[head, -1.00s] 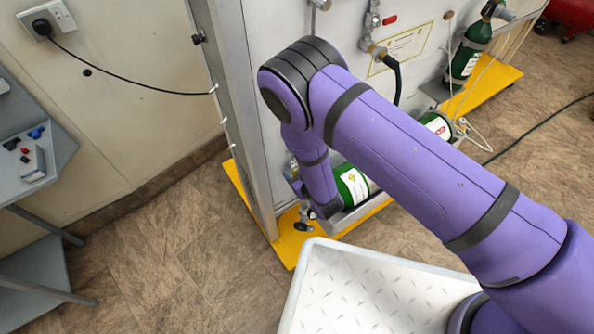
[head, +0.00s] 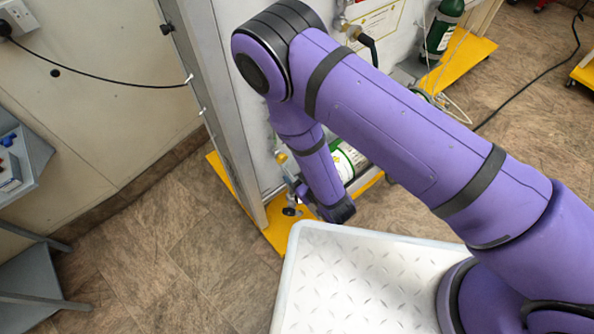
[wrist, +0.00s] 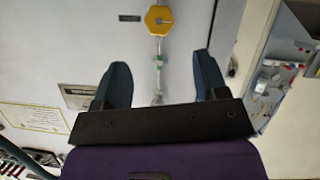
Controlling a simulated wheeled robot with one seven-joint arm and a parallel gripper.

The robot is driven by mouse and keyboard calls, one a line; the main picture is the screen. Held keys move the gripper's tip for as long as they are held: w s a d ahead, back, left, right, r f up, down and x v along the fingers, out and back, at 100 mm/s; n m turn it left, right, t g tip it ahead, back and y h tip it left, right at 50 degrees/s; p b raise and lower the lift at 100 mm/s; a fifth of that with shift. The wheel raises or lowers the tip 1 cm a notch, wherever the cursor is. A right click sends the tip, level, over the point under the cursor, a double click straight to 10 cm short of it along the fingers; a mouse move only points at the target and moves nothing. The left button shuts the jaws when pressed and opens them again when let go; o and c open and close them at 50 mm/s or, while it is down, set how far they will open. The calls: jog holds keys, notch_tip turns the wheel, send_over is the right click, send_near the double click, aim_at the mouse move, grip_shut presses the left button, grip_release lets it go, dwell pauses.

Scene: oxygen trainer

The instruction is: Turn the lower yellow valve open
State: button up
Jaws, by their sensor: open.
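A yellow, roughly octagonal valve handle (wrist: 158,20) shows near the top of the wrist view, on a grey panel. In the head view my arm hides much of the panel's lower part, and the gripper is mostly hidden.
A metal frame post (head: 222,110) rises from the yellow base (head: 275,236). A white tray-like surface (head: 350,285) lies in front.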

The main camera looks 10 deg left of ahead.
aim_at(283, 159)
jog(key=w+a+f+m, duration=0.1)
jog(key=w+a, duration=0.1)
jog(key=w+a+f+m+g+y, duration=0.1)
jog(key=w+a, duration=0.1)
jog(key=w, duration=0.1)
jog(key=w+a+f+m+g+y, duration=0.1)
jog(key=w+a+f+m, duration=0.1)
jog(key=a, duration=0.1)
jog(key=shift+w, duration=0.2)
dwell(1.2)
jog(key=c, duration=0.9)
jog(key=shift+s+a+n+t+h, duration=0.15)
jog(key=shift+n+t+h, duration=0.25)
jog(key=shift+n, duration=0.5)
jog(key=shift+c, duration=0.2)
jog(key=shift+n+t+h, duration=0.4)
jog(key=shift+n+h, duration=0.1)
jog(key=shift+n, duration=0.2)
